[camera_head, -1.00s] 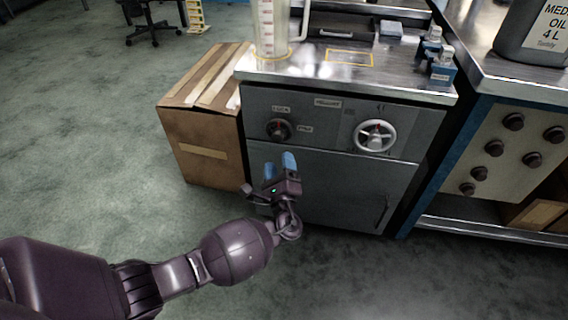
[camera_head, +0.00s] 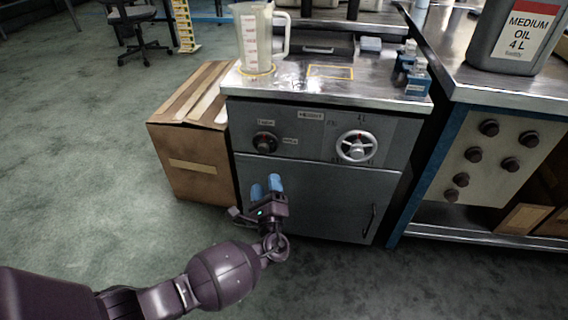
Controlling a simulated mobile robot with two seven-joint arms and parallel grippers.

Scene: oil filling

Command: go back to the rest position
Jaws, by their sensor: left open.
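My left gripper (camera_head: 265,187) is in front of the grey cabinet (camera_head: 318,195), below its control panel. Its two blue fingertips point up and stand apart with nothing between them. The panel carries a dark knob (camera_head: 265,143) on the left and a silver handwheel (camera_head: 356,146) on the right; the gripper is below the knob and apart from it. My right gripper is not in view.
A measuring jug (camera_head: 254,40) stands on the metal top inside a yellow outline. A cardboard box (camera_head: 190,150) stands left of the cabinet. A side bench (camera_head: 505,90) holds a grey oil canister (camera_head: 510,35).

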